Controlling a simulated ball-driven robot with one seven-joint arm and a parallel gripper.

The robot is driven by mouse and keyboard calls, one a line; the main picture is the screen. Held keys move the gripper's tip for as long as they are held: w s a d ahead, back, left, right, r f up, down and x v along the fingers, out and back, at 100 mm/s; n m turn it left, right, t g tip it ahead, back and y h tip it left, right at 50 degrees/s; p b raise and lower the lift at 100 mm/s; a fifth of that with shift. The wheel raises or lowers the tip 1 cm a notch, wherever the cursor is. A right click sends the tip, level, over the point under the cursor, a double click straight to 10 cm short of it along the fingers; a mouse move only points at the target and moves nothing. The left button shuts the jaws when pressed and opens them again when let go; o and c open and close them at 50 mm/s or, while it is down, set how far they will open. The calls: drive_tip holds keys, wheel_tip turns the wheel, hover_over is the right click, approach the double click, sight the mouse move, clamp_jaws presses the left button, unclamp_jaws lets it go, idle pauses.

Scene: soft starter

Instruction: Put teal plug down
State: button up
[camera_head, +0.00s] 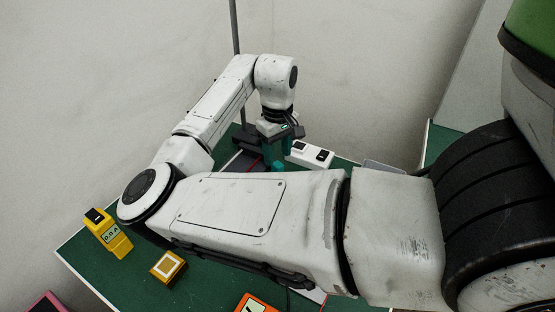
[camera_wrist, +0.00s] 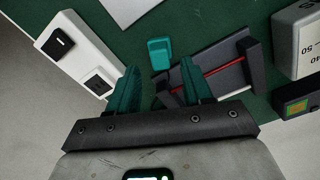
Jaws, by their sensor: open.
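The teal plug (camera_wrist: 159,53) rests on the green table top in the wrist view, just beyond my fingertips and between their lines. It also shows in the head view as a small teal block (camera_head: 278,167) below my gripper (camera_head: 273,146). In the wrist view my gripper (camera_wrist: 160,67) is open, with its two dark green fingers spread wide and nothing between them. The plug looks clear of both fingers; the exact height between them and the plug cannot be told.
A white box (camera_wrist: 75,50) with a black switch and socket stands left in the wrist view. A dark frame (camera_wrist: 215,70) with a red line lies close right of the plug. A grey scale block (camera_wrist: 298,40) is farther right. A yellow meter (camera_head: 108,233) stands at the table's left.

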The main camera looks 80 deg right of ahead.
sight(278, 164)
wheel_tip(278, 164, up, 10)
drive_tip(key=shift+f, duration=0.2)
idle(0.3)
